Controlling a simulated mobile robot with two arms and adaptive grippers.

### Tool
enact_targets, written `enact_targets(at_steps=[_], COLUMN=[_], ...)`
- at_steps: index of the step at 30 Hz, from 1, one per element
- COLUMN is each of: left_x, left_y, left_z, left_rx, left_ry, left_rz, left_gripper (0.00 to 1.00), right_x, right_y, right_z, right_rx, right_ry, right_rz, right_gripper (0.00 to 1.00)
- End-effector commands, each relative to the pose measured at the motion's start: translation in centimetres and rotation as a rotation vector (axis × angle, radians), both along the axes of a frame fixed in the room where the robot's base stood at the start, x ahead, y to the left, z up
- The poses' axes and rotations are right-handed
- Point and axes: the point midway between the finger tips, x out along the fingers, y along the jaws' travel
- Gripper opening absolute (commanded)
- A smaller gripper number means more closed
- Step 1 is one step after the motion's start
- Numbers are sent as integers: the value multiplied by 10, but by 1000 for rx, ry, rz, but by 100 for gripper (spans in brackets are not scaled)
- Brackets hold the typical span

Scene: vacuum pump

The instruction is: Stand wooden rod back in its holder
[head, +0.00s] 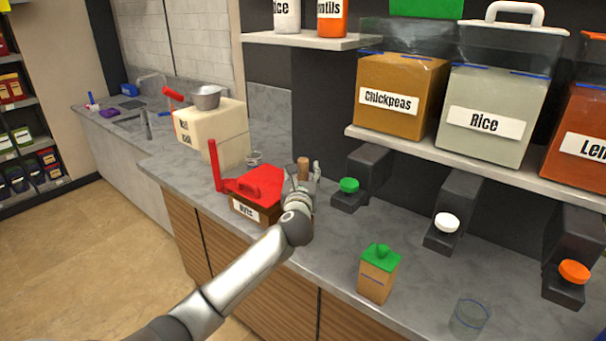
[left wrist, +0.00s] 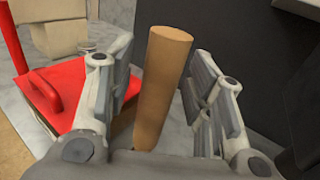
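The wooden rod (head: 303,168) is a plain brown cylinder. It shows near the wall side of the grey counter in the head view, behind my left gripper (head: 301,186). In the left wrist view the rod (left wrist: 162,85) stands roughly upright, leaning slightly, between the two spread fingers of my left gripper (left wrist: 165,95). A gap shows between the left finger and the rod; the right finger is closer, and contact there cannot be told. The rod's lower end is hidden by the gripper, and I cannot make out a holder. My right gripper is out of view.
A box with a red lid (head: 255,183) and upright red handle (head: 215,165) stands just left of the gripper. To the right are a green-lidded carton (head: 379,274), a glass (head: 470,317) and black dispensers (head: 455,212) under the shelf (head: 440,150). Counter (head: 335,262) is clear in front.

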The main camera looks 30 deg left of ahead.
Motion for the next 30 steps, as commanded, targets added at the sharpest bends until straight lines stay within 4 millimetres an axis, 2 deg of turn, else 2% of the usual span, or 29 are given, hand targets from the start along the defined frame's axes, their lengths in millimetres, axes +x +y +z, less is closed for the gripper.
enact_targets(at_steps=[9,14,30], left_x=[-1,-10,-87], left_y=[-1,-6,-49], left_z=[0,-1,-1], left_rx=[0,1,0], left_ry=[1,0,1], left_rz=[0,-1,-2], left_gripper=[50,50,50], right_x=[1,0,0], right_y=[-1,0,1], right_z=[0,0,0], right_rx=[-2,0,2], right_ry=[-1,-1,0], right_rz=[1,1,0], right_gripper=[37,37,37])
